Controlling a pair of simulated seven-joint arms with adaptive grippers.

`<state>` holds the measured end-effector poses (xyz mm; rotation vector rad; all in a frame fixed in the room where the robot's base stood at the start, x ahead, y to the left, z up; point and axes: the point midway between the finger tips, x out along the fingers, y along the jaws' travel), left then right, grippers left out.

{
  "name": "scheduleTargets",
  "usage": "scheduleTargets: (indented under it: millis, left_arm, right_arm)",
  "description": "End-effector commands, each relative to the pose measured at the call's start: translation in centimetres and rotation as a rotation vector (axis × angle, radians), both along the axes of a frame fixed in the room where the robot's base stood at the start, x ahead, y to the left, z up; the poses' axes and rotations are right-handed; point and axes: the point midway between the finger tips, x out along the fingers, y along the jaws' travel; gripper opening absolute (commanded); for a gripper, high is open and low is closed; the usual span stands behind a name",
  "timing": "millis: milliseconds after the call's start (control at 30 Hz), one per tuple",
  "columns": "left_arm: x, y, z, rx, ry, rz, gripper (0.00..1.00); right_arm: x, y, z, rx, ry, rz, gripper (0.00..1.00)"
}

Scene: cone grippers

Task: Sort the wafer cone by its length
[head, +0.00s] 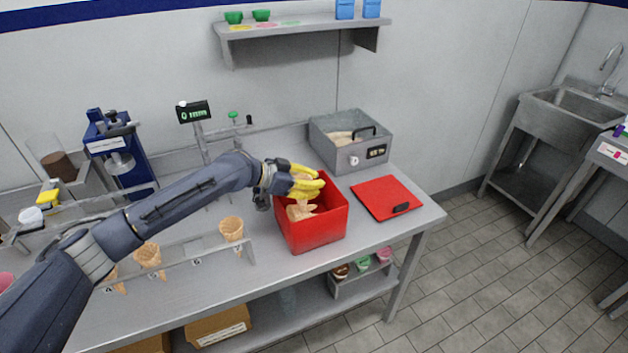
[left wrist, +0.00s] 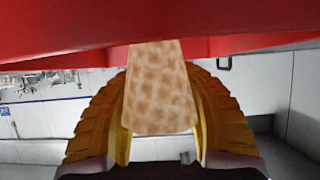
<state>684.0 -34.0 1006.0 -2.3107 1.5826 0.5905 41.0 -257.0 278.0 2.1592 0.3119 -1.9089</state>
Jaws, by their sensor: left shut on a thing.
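My left gripper (head: 306,183) has yellow fingers and reaches over the open red box (head: 320,233) on the counter. In the left wrist view, its ribbed fingers (left wrist: 160,115) are shut on a tan wafer cone (left wrist: 160,85), with the red box wall (left wrist: 60,40) close beyond. Tan cone pieces (head: 298,212) show inside the box below the fingers; I cannot tell which of them is the held one. Wafer cones stand in a metal rack, one at its right end (head: 231,229) and another further left (head: 148,255). My right gripper is not in view.
A red lid (head: 386,198) lies flat right of the box. A grey metal container (head: 350,141) stands behind. A digital display (head: 193,112) and a blue machine (head: 118,150) stand at the back left. A shelf (head: 300,30) hangs above.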

Motion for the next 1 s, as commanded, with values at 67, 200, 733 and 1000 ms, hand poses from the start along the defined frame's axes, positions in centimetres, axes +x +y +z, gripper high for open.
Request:
scheduleTargets:
  millis: [67, 200, 733, 1000]
  left_arm:
    - [0.0, 0.0, 0.0, 0.0, 0.0, 0.0, 0.04]
    - [0.0, 0.0, 0.0, 0.0, 0.0, 0.0, 0.04]
    - [0.0, 0.0, 0.0, 0.0, 0.0, 0.0, 0.47]
    - [-0.5, 1.6, 0.9, 0.001, -0.003, 0.002, 0.47]
  right_arm:
    - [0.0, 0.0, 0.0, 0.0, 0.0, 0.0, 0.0]
    - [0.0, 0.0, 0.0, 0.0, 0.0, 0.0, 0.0]
    - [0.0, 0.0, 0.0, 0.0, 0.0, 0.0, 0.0]
    - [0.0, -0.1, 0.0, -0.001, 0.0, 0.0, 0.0]
